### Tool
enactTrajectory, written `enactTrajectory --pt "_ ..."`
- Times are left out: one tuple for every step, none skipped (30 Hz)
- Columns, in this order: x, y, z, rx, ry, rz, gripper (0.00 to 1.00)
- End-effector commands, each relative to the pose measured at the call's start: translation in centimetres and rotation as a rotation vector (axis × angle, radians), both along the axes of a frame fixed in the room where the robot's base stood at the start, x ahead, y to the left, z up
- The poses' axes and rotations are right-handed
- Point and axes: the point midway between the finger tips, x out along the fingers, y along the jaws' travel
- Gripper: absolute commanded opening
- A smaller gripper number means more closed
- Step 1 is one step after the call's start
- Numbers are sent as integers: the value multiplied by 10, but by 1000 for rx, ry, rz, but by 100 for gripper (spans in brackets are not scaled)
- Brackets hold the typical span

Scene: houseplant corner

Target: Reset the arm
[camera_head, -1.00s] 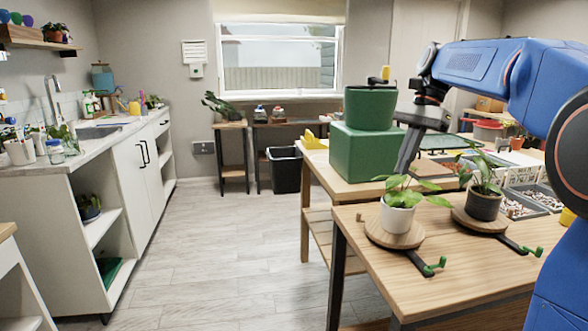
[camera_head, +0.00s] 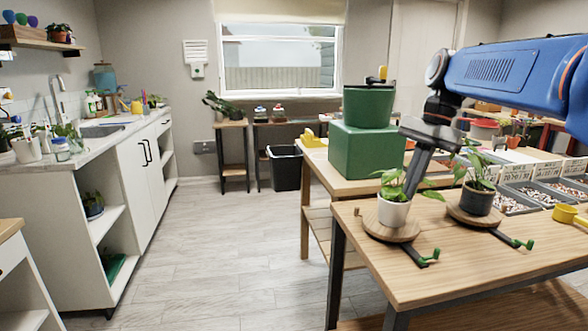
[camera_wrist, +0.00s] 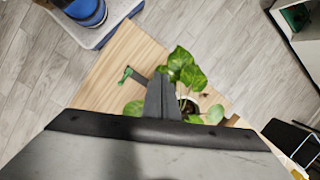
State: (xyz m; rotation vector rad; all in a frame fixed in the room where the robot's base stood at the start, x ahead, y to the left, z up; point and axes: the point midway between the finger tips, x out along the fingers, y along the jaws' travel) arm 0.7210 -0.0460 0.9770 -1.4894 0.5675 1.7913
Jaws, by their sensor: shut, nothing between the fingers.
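My blue arm comes in from the right in the head view. My gripper (camera_head: 414,182) points down, its fingers together with nothing between them. Its tip is close to the leaves of a plant in a white pot (camera_head: 393,212), which stands on a round wooden stand (camera_head: 390,232); I cannot tell whether it touches them. In the wrist view the shut fingers (camera_wrist: 163,95) show in front of the plant's leaves (camera_wrist: 187,68) and partly hide the pot.
A plant in a dark pot (camera_head: 478,198) stands just right of the gripper. Green containers (camera_head: 366,150) stand on the table behind. Trays of pebbles (camera_head: 535,196) and a yellow scoop (camera_head: 566,214) lie at the right.

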Motion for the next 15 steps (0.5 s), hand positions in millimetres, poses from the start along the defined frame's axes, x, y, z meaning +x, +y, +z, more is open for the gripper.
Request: enactTrajectory --pt "-12 1 -4 -9 -24 24 0" --pt "-19 1 -8 -15 -41 41 0" --pt "-29 1 -14 -25 -64 67 0" --pt "-36 0 -18 -33 -82 87 0" --pt "-43 0 -22 -41 -102 108 0" --pt "-53 0 -29 -52 -125 135 0" --pt "-60 -1 -34 -60 -142 156 0" --pt "-67 -1 -39 -70 -159 176 0" --pt "-76 -2 -46 -82 -182 205 0" --pt "-83 -2 -51 -91 -198 227 0" --pt "-90 -3 -56 -101 -216 249 0" --pt "-99 -4 -64 -115 -239 278 0" --pt "-106 -4 -69 -124 -254 300 0" --pt "-113 -5 -75 -135 -271 323 0" --pt "-122 -6 -83 -150 -293 353 0"
